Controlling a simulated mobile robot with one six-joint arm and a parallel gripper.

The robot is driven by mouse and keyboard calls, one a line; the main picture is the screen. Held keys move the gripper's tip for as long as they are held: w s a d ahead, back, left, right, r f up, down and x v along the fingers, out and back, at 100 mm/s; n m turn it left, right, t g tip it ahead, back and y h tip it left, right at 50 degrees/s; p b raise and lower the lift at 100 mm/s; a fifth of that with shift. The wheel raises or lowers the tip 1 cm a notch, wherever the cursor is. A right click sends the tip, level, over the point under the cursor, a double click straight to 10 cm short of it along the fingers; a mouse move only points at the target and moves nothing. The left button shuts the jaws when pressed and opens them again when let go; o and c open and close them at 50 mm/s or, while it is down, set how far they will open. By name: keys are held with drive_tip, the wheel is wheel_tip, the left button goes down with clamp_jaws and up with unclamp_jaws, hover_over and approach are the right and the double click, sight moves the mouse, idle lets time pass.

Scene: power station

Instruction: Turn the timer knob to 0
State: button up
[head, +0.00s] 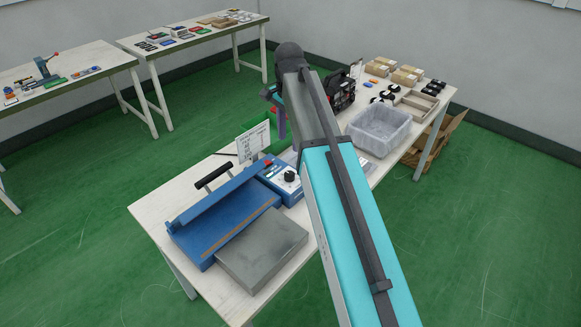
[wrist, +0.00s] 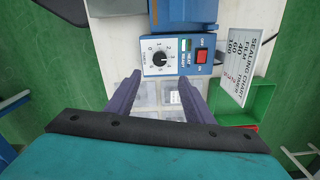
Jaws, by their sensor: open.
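The timer knob (wrist: 159,59) is a round black dial on the blue control box (wrist: 152,32) of the heat sealer, with a printed number scale around it. It also shows in the head view (head: 290,177). Its pointer setting is too small to read surely. My gripper (wrist: 160,80) is open and empty. In the wrist view its two purple fingers reach toward the box's lower edge, one to each side below the knob, apart from it. In the head view my gripper (head: 279,122) is partly hidden by my arm.
A red power switch (wrist: 202,56) sits beside the knob. A sealing chart sign (wrist: 239,62) and green bin (wrist: 244,104) stand close by. The blue sealer arm (head: 222,205) and grey plate (head: 262,250) lie in front. A clear bin (head: 378,130) is to the right.

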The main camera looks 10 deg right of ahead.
sight(290, 173)
drive_tip(key=shift+f, duration=0.15)
drive_tip(key=shift+f+p, duration=1.5)
drive_tip(key=shift+f, duration=5.25)
drive_tip(key=shift+w, duration=0.1)
drive_tip(key=c, duration=1)
